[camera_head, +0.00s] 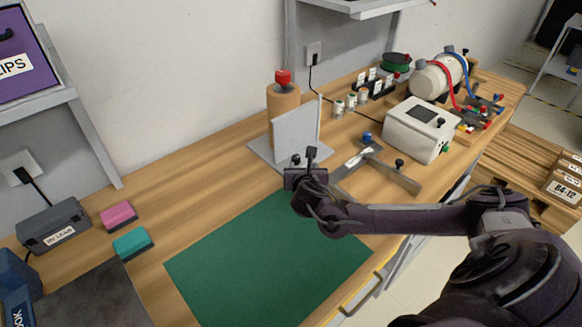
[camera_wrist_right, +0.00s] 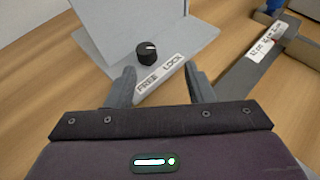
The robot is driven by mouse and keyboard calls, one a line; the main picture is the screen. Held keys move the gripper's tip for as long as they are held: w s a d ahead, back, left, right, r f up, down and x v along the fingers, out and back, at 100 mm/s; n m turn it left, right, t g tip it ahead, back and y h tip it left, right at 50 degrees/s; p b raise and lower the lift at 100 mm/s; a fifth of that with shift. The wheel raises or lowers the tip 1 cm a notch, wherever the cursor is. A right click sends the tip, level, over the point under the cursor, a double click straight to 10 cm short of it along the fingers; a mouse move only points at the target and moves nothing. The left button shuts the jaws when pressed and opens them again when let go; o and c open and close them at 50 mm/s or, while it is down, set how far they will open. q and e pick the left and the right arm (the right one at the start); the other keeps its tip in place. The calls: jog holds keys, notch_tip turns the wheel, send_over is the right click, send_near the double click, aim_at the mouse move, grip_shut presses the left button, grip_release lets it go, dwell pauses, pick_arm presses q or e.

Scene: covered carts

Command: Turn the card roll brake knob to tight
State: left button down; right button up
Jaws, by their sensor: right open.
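A brown card roll (camera_head: 283,104) with a red knob (camera_head: 283,78) on top stands behind an upright grey panel (camera_head: 297,128) at the back of the bench. A black round knob (camera_wrist_right: 147,52) with a white mark towards its upper right sits on the grey base (camera_wrist_right: 185,35) in the right wrist view. A label (camera_wrist_right: 160,75) in front of it reads FREE at left and LOCK at right. My right gripper (camera_head: 305,157) is open, its fingers short of the knob and either side of the label. The knob is apart from both fingers. My left gripper is out of view.
A green mat (camera_head: 265,265) lies in front. A grey bracket (camera_head: 395,178) with a black knob and a blue knob lies to the right, near a white box (camera_head: 420,128). Pink (camera_head: 118,215) and teal (camera_head: 133,243) blocks are at left.

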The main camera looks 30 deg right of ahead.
aim_at(297, 160)
jog(key=shift+s+a+n+y, duration=0.3)
jog(key=shift+a+n, duration=0.1)
jog(key=shift+a, duration=0.1)
jog(key=shift+a+r+t+b, duration=0.15)
jog(key=shift+a+t+b, duration=0.15)
jog(key=shift+b, duration=0.05)
jog(key=shift+r, duration=0.2)
jog(key=shift+w+d+p, duration=0.1)
jog(key=shift+w+p, duration=0.2)
jog(key=p+x, duration=0.1)
jog(key=x, duration=0.5)
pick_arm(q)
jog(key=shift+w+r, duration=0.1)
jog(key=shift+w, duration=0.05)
pick_arm(e)
jog(key=shift+w+d+f, duration=0.1)
jog(key=shift+w+f, duration=0.15)
jog(key=shift+w, duration=0.05)
